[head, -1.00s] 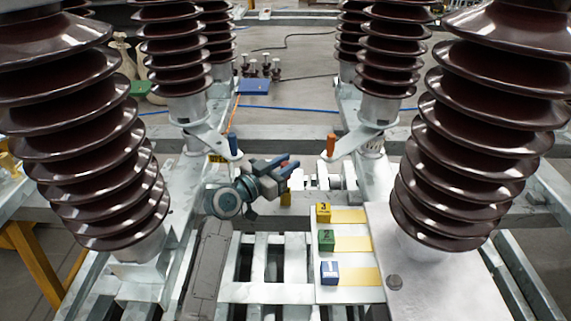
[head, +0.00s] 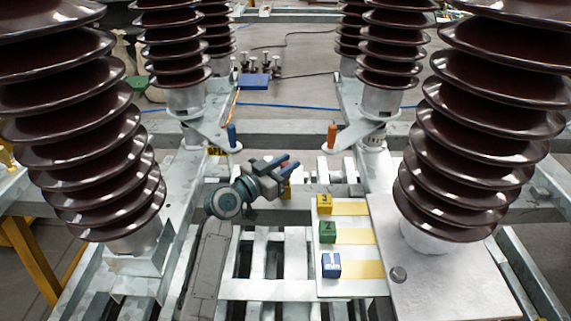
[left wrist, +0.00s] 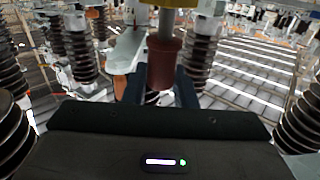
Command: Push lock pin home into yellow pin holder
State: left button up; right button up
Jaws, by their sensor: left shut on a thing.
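My left gripper (head: 287,168) is in the middle of the head view, with its blue fingers pointing up and right. In the left wrist view its two dark blue fingers (left wrist: 160,88) are shut on a dark red cylindrical piece, which I take for the lock pin (left wrist: 163,62). A pale metal part sits above that piece. The pin can hardly be made out in the head view. A small yellow piece, perhaps the yellow pin holder (head: 286,190), shows just below the fingers, partly hidden by the gripper. I cannot tell how deep the pin sits. My right gripper is not in view.
Large brown ribbed insulators stand left (head: 85,130) and right (head: 490,130). A blue-handled lever (head: 232,135) and an orange-handled one (head: 332,135) stand beyond the gripper. Numbered blue (head: 331,265), green (head: 327,232) and yellow (head: 324,204) blocks sit to its right.

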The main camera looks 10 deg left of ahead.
pick_arm(q)
jog(key=shift+f+b, duration=0.9)
jog(key=shift+f, duration=0.1)
jog(key=o, duration=1.1)
notch_tip(320, 180, up, 4)
jog(key=shift+f, duration=0.15)
jog(key=s+d, duration=0.1)
jog(key=s, duration=0.4)
jog(key=s+d+r, duration=0.1)
jog(key=s, duration=0.4)
jog(key=s+d, duration=0.1)
jog(key=s, duration=0.4)
jog(key=shift+s+d+r, duration=0.1)
jog(key=shift+s+r, duration=0.05)
jog(key=shift+s, duration=0.2)
